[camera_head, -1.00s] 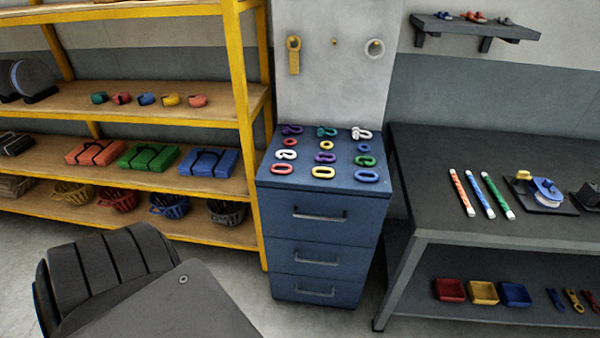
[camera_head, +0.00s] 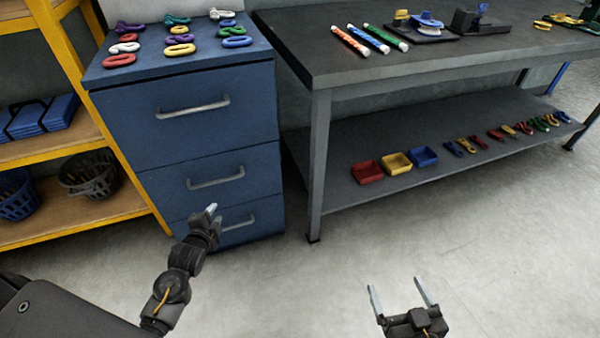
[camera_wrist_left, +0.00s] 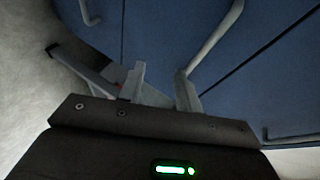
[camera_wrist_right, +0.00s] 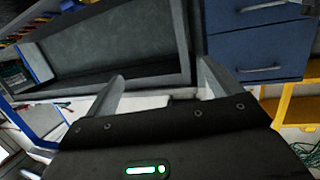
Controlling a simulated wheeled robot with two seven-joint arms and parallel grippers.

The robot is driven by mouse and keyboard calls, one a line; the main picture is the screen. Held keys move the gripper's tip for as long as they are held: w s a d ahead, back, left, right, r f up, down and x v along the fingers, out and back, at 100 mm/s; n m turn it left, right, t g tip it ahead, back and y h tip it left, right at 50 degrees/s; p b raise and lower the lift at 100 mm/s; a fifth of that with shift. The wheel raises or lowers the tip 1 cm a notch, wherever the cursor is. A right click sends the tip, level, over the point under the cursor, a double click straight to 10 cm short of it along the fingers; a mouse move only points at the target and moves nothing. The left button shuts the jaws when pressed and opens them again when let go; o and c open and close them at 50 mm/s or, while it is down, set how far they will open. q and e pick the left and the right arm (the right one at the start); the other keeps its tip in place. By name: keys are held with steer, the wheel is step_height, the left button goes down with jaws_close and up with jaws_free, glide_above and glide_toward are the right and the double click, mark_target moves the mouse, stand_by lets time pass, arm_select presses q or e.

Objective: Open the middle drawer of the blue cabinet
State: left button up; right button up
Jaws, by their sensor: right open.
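The blue cabinet (camera_head: 115,120) stands at the left centre of the head view with three drawers, all shut. The middle drawer (camera_head: 160,187) has a grey bar handle (camera_head: 216,182). My left gripper (camera_head: 211,212) is just below that handle, in front of the bottom drawer. In the left wrist view its fingers (camera_wrist_left: 160,85) are apart with nothing seen between them. The middle handle (camera_wrist_left: 215,42) ends near one fingertip there; contact cannot be told. My right gripper (camera_head: 403,290) is open and empty over the floor, right of the cabinet.
Chain links and shackles lie on the cabinet top. A dark workbench (camera_head: 420,55) with a lower shelf (camera_head: 335,175) stands right of the cabinet. A yellow-framed rack (camera_head: 75,75) adjoins it on the left. The floor (camera_head: 480,230) in front is clear.

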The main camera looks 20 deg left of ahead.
arm_select(q)
steer(key=m+t+b, duration=0.2)
steer(key=b, duration=0.1)
glide_toward(219, 181)
steer(key=shift+y, duration=0.3)
steer(key=shift+f+b+x, duration=0.2)
steer(key=shift+b+x, duration=1)
steer(key=shift+x, duration=4.05)
arm_select(e)
steer(key=s+r+t+y, duration=0.1)
steer(key=r+t+y, duration=0.1)
steer(key=r, duration=0.4)
steer(key=s+r+n+t+y, duration=0.1)
steer(key=s+r+t+y, duration=0.1)
steer(key=r, duration=0.5)
steer(key=shift+s+a+t+y, duration=0.25)
steer(key=shift+t+y, duration=0.25)
steer(key=shift+t, duration=0.8)
arm_select(q)
steer(key=shift+c, duration=0.4)
steer(key=shift+d, duration=0.1)
jaws_close()
